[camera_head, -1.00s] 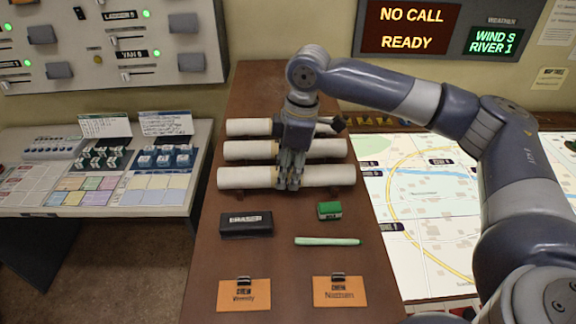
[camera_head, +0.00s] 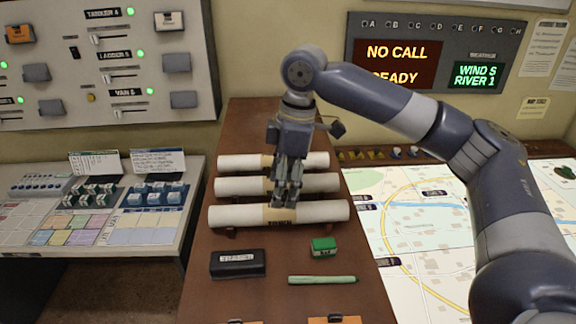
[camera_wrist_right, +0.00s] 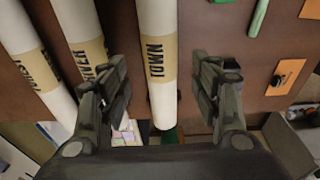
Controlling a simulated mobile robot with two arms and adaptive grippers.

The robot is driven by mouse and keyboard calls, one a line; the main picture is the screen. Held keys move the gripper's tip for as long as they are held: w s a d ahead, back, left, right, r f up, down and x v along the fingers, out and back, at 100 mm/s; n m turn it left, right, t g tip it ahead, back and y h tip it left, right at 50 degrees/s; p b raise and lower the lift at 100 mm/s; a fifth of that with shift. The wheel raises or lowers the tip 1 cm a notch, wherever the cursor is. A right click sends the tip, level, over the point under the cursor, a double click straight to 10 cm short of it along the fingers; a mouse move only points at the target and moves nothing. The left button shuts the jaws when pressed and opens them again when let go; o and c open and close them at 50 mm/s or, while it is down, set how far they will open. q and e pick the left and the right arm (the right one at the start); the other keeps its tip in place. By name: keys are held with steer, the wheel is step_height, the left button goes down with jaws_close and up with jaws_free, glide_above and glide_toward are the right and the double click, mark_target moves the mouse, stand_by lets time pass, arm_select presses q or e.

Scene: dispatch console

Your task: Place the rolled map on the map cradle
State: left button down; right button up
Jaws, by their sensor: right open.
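Three cream rolled maps with tan bands lie side by side across the brown desk. The front roll (camera_head: 320,212) reads TOWN on its band in the right wrist view (camera_wrist_right: 157,60). It rests level on small dark wooden supports (camera_head: 230,232), likely the map cradle, which it mostly hides. My right gripper (camera_head: 284,203) is open just above the front roll's band. In the right wrist view its fingers (camera_wrist_right: 160,80) stand apart on either side of the TOWN roll, with gaps to it. My left gripper is not in view.
The middle roll (camera_head: 235,186) and back roll (camera_head: 235,161) lie close behind. In front are a black case (camera_head: 238,264), a green box (camera_head: 323,247) and a pale green stick (camera_head: 322,280). A lit map table (camera_head: 420,225) is at right, a console (camera_head: 150,225) at left.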

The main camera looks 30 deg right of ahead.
step_height(320, 180, up, 7)
steer(key=b, duration=0.1)
steer(key=shift+s+d+f, duration=0.2)
steer(key=shift+s+d, duration=0.1)
steer(key=shift+d, duration=0.15)
